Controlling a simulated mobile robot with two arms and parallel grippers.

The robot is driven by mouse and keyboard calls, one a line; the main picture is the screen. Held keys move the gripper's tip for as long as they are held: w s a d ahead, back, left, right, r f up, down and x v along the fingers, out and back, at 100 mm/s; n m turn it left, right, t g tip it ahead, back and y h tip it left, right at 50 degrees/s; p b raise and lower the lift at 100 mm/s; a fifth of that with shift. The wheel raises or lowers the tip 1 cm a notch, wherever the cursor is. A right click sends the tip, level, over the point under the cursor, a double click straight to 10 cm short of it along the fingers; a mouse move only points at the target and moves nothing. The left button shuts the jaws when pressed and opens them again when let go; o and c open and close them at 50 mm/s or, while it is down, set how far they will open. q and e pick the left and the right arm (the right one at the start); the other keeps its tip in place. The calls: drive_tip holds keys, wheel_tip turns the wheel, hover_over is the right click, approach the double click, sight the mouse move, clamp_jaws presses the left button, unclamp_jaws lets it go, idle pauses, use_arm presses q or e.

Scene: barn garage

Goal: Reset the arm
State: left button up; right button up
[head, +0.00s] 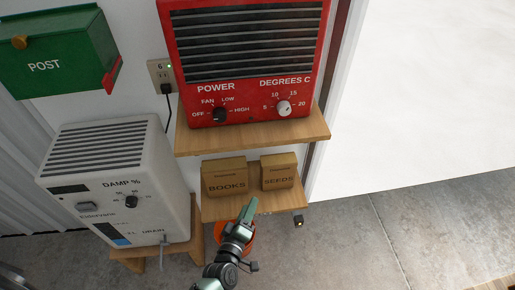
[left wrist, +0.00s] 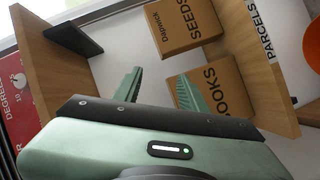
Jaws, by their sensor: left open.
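My left gripper (head: 247,212) is in front of the lower wooden shelf (head: 285,203), at the bottom middle of the head view. In the left wrist view my left gripper (left wrist: 159,88) has its two green fingers spread apart with nothing between them. Its fingers point towards the shelf with the BOOKS box (head: 225,180) and the SEEDS box (head: 279,173). In the left wrist view one finger overlaps the BOOKS box (left wrist: 222,88), and the SEEDS box (left wrist: 185,25) is beyond; I cannot tell whether anything touches. My right gripper does not show.
A red heater (head: 245,100) stands on the upper shelf (head: 200,142). A white dehumidifier (head: 125,170) stands at left on a wooden stand. A green post box (head: 55,50) hangs above it. An orange object (head: 219,232) is partly behind my left gripper. Floor (head: 400,235) at right is clear.

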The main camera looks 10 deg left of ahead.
use_arm(q)
drive_tip(key=shift+f, duration=0.1)
drive_tip(key=s+a+f+m+g, duration=0.3)
drive_tip(key=s+f+m+g, duration=0.1)
drive_tip(key=s+f, duration=0.6)
drive_tip(key=s+a+f+m+g, duration=0.2)
drive_tip(key=s+f+m+g, duration=0.2)
drive_tip(key=s+f, duration=0.6)
drive_tip(key=s+a+f+m+g+y, duration=0.1)
drive_tip(key=s+a+f+m+g, duration=0.1)
drive_tip(key=s, duration=0.8)
drive_tip(key=s+a+f+m+g+y, duration=0.1)
drive_tip(key=s+a+f+m+g, duration=0.2)
drive_tip(key=s+a+f, duration=0.3)
drive_tip(key=s+f+g, duration=0.1)
drive_tip(key=s+f, duration=0.2)
drive_tip(key=s, duration=0.1)
drive_tip(key=shift+a+f+m+g, duration=0.2)
drive_tip(key=shift+a+m+g, duration=0.1)
drive_tip(key=shift+o, duration=0.4)
